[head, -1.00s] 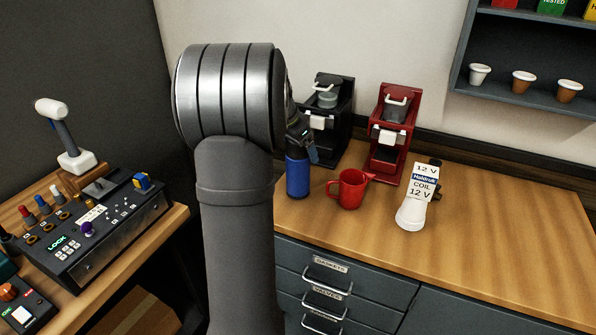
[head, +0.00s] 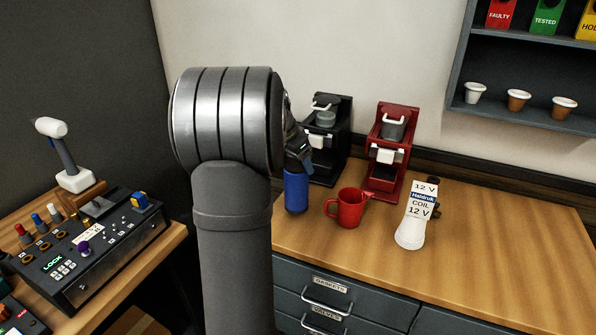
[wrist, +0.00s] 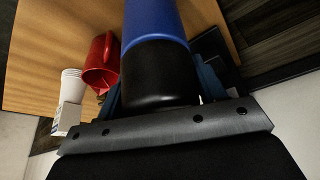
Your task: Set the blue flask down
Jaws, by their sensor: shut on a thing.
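The blue flask (head: 296,192) is upright at the left end of the wooden counter, left of the red jug. My gripper (head: 299,152) is shut on its dark top, partly hidden behind my arm in the head view. In the wrist view the flask (wrist: 155,22) runs up from between the jaws, its black cap (wrist: 158,72) close to my gripper (wrist: 160,100). The flask's base is at or very near the counter; I cannot tell whether it touches.
A red jug (head: 349,208) stands just right of the flask. A black brewer (head: 325,145) and a red brewer (head: 391,150) stand behind. The counter's right side (head: 510,240) is clear.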

